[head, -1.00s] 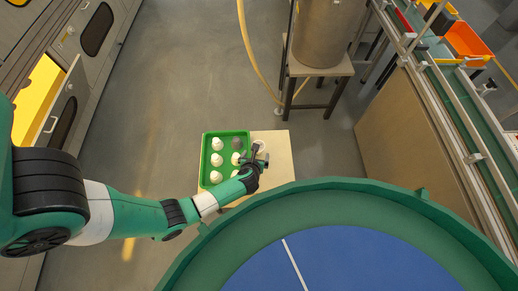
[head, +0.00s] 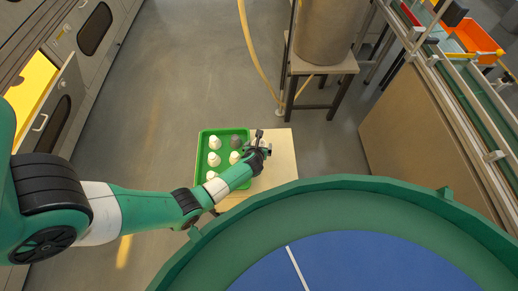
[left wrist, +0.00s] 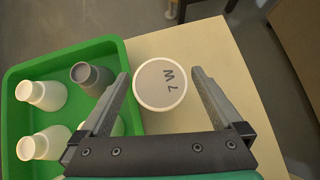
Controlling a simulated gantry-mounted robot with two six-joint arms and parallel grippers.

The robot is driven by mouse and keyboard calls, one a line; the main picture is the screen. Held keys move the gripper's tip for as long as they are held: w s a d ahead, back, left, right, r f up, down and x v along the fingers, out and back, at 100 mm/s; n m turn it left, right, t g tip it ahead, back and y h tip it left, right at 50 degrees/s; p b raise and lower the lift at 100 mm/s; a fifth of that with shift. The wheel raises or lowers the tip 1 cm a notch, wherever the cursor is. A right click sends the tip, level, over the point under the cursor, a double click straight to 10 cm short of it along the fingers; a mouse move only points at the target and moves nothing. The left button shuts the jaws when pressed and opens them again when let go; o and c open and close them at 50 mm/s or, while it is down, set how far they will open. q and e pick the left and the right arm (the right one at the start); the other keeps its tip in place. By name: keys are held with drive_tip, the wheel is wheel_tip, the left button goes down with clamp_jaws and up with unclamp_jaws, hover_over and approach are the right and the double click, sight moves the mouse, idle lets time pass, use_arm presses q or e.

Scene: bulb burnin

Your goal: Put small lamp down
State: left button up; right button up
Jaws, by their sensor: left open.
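The small lamp (left wrist: 159,85) shows in the left wrist view as a round pale disc with a white rim, marked "7 W", the writing upside down. It is on the light wooden top, just right of the green tray. My left gripper (left wrist: 161,76) is open, with a finger on each side of the lamp; I cannot tell whether either finger touches it. In the head view, my left gripper (head: 263,144) is over the wooden top (head: 280,170) and hides most or all of the lamp. My right gripper is not in view.
The green tray (head: 199,160) holds several white lamps and one grey lamp (head: 236,141). A round table with a green rim (head: 330,187) and blue top is in front. A metal drum (head: 325,35) on a stand is behind. The wooden top's right side is clear.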

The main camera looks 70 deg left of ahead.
use_arm(q)
drive_tip(key=c, duration=1.5)
wheel_tip(320, 180, up, 9)
drive_tip(key=p, duration=0.7)
drive_tip(key=shift+r, duration=0.55)
